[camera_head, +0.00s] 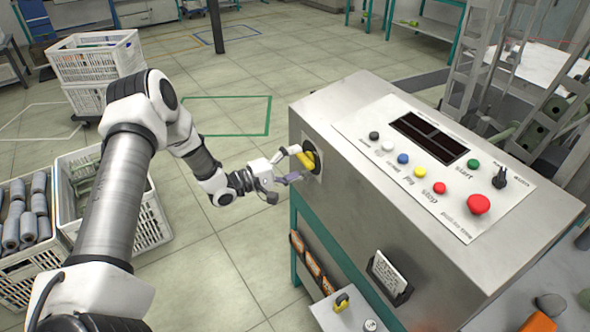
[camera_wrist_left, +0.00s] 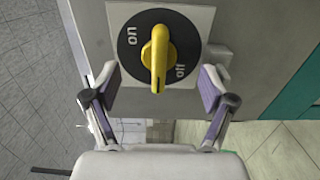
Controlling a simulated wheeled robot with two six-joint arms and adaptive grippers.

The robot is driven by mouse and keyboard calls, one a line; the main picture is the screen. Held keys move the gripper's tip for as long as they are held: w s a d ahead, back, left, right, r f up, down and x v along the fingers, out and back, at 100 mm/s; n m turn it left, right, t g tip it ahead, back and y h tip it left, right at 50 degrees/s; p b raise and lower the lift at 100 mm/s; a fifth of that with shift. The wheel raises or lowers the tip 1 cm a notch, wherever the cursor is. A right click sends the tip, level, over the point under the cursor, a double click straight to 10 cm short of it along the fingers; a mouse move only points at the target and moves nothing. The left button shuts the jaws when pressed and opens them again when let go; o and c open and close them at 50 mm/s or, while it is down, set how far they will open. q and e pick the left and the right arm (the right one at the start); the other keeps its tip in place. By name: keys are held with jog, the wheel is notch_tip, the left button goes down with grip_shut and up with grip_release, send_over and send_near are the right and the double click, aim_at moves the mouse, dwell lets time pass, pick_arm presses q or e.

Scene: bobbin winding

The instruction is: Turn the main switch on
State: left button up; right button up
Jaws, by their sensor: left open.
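The main switch is a yellow handle (camera_wrist_left: 158,62) on a black round dial (camera_wrist_left: 131,62) with a light square plate, marked "on" and "off". It sits on the left side face of the metal control cabinet (camera_head: 372,210); the yellow handle also shows in the head view (camera_head: 307,160). In the left wrist view the handle's free end points down toward me, nearer the "off" mark. My left gripper (camera_wrist_left: 158,88) is open, with one finger on each side of the handle and visible gaps between. In the head view the left gripper (camera_head: 290,164) is at the switch. My right gripper is not seen.
The cabinet top has a panel with several coloured buttons, a dark display (camera_head: 430,138) and a red mushroom button (camera_head: 478,204). White crates (camera_head: 150,226) and grey bobbins (camera_head: 38,204) stand at the left. The floor between crates and cabinet is free.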

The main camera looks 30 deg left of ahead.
pick_arm(q)
jog(key=shift+w+d+p, duration=0.15)
jog(key=shift+d+p, duration=0.05)
jog(key=shift+p, duration=0.1)
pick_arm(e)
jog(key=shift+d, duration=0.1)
pick_arm(q)
jog(key=shift+r, duration=0.1)
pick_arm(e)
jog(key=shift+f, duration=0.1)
pick_arm(q)
jog(key=shift+w+d, duration=0.1)
jog(key=shift+w, duration=0.1)
jog(key=shift+w+d+b, duration=0.15)
jog(key=shift+w+b, duration=0.2)
jog(key=shift+b, duration=0.15)
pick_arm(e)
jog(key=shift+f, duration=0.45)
pick_arm(q)
jog(key=shift+w, duration=0.1)
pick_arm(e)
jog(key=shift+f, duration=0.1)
pick_arm(q)
jog(key=shift+w+d, duration=0.2)
jog(key=shift+w, duration=0.05)
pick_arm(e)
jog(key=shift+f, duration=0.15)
